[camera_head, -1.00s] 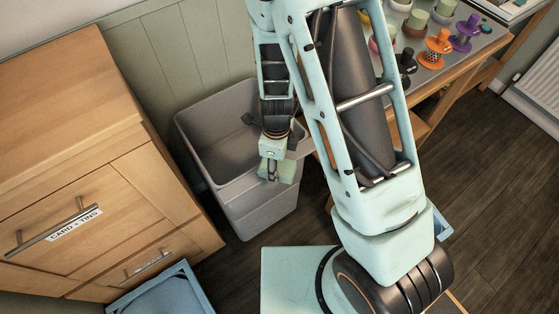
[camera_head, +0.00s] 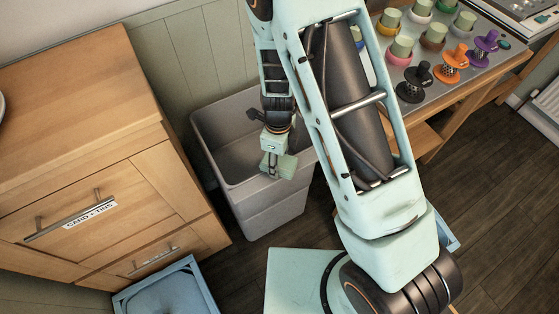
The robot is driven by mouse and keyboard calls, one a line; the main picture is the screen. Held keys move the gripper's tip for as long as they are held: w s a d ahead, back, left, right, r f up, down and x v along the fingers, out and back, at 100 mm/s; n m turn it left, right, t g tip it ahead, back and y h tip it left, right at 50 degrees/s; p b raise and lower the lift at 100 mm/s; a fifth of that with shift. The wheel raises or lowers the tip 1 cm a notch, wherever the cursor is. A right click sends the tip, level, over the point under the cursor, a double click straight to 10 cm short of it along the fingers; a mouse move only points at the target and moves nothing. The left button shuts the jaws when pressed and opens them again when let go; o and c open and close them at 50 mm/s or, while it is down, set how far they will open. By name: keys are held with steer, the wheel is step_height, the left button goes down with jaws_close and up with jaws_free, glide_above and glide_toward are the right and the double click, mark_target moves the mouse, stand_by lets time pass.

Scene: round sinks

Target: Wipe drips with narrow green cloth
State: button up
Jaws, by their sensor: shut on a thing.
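My gripper (camera_head: 273,168) hangs at the middle of the view, pointing down, in front of the rim of a grey bin. It is shut on a small green cloth (camera_head: 287,166), which sticks out to the right of the fingers. The fingertips are small and partly merge with the cloth. I cannot make out any drips in this view.
The grey bin (camera_head: 262,212) stands open behind my gripper. A wooden cabinet (camera_head: 80,130) with labelled drawers fills the left. A blue crate (camera_head: 165,293) is on the floor at lower left. A table with several colourful items on a grey tray (camera_head: 398,75) is at upper right.

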steer(key=shift+w, duration=0.1)
step_height(320, 180, up, 6)
steer(key=p, duration=0.5)
steer(key=shift+p, duration=0.35)
step_height(320, 180, up, 3)
steer(key=p, duration=0.3)
